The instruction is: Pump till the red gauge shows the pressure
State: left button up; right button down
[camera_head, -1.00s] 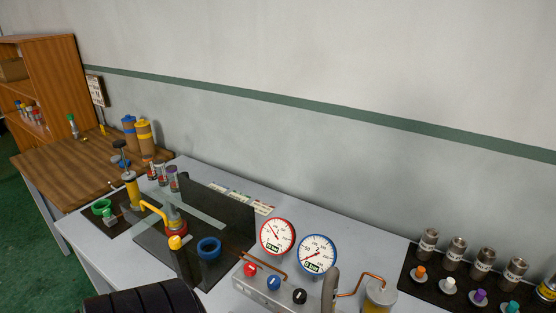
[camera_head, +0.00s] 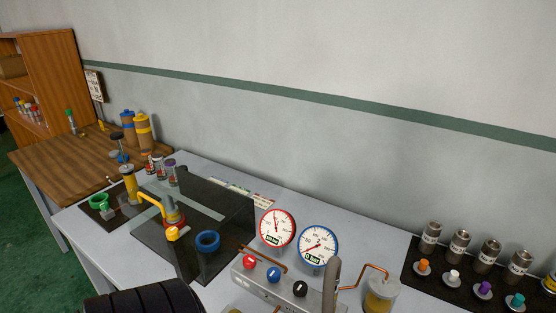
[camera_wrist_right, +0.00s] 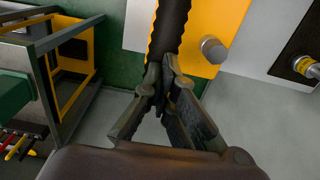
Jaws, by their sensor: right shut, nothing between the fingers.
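The red-rimmed gauge (camera_head: 277,229) stands on the bench beside the blue-rimmed gauge (camera_head: 318,246). The red gauge's needle points roughly upward; its small readout is too small to read surely. The blue gauge's readout looks like 0 bar. A grey pump unit (camera_head: 276,284) with red, blue and black knobs sits in front. An upright dark lever (camera_head: 331,288) stands at its right end. In the right wrist view my right gripper (camera_wrist_right: 166,82) is shut and empty, with its fingertips close to a black ribbed handle (camera_wrist_right: 169,28); contact cannot be told. My left gripper is not in view.
A yellow pipe vise (camera_head: 154,209) stands at the left behind a clear guard panel (camera_head: 222,240). A blue ring (camera_head: 208,241) lies beside it. A capped reservoir (camera_head: 381,292) is right of the lever. A black mat (camera_head: 413,261) with several metal cylinders lies further right.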

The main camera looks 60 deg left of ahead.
jog(key=shift+w+d+f+b, duration=0.15)
jog(key=shift+f+b, duration=0.15)
jog(key=shift+f, duration=0.3)
jog(key=shift+s+d+f+b, duration=0.1)
jog(key=shift+f+b, duration=0.15)
jog(key=shift+f, duration=0.3)
jog(key=shift+w+d+f+b, duration=0.1)
jog(key=shift+f+b, duration=0.7)
jog(key=shift+f, duration=0.4)
jog(key=shift+d+f+b, duration=0.1)
jog(key=shift+f+b, duration=0.65)
jog(key=shift+f, duration=0.45)
jog(key=r+p, duration=0.1)
jog(key=r, duration=0.1)
jog(key=r+p, duration=0.2)
jog(key=r, duration=0.1)
jog(key=r+p, duration=0.2)
jog(key=shift+a+r, duration=0.15)
jog(key=shift+a, duration=0.2)
notch_tip(320, 180, up, 8)
jog(key=s+a+p, duration=0.1)
jog(key=a+p, duration=0.1)
jog(key=p, duration=0.4)
